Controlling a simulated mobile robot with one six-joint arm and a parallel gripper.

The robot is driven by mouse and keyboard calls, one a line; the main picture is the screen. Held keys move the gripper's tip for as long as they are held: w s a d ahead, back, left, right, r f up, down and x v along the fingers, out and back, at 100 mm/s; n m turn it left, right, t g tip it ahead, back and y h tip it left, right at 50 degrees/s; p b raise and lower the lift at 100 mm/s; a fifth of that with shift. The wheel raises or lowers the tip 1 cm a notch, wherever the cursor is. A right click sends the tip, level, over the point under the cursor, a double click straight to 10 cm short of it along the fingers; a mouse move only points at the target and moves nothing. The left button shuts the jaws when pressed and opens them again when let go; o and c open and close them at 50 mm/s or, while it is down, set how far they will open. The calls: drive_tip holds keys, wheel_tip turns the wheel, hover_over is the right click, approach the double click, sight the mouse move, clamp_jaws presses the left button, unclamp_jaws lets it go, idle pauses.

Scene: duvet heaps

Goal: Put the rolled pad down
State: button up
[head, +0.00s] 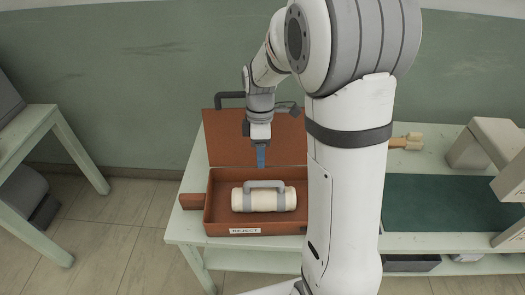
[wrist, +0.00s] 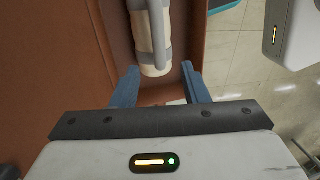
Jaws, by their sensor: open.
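The rolled pad (head: 239,201) is a cream cylinder with grey bands and a grey handle. It lies on its side inside the brown box (head: 221,226), whose lid stands open at the back and whose front bears a label reading REJECT. My gripper (head: 261,166) hangs above the back of the box, clear of the pad. In the wrist view, the blue fingers (wrist: 159,88) are spread apart with nothing between them. The pad also shows in the wrist view (wrist: 155,70), beyond the fingertips and cut off by the top edge.
The pale table (head: 187,227) carries the box. A dark green mat (head: 440,203) lies to its right, beside a pale machine (head: 472,148). A wooden-looking object (head: 408,142) lies behind my arm. Another table (head: 32,140) stands at left, with open floor between.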

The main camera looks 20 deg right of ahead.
drive_tip(key=s+r+m+t, duration=0.2)
drive_tip(key=s+r+m, duration=0.3)
drive_tip(key=s+m, duration=0.2)
drive_tip(key=s+d+r+m+t, duration=0.1)
drive_tip(key=s+r+m+t, duration=0.2)
drive_tip(key=s+r+m, duration=0.2)
drive_tip(key=s+m, duration=0.3)
drive_tip(key=s, duration=0.1)
drive_tip(key=shift+s+d+t, duration=0.15)
drive_tip(key=shift+s+t, duration=0.15)
drive_tip(key=shift+s, duration=0.1)
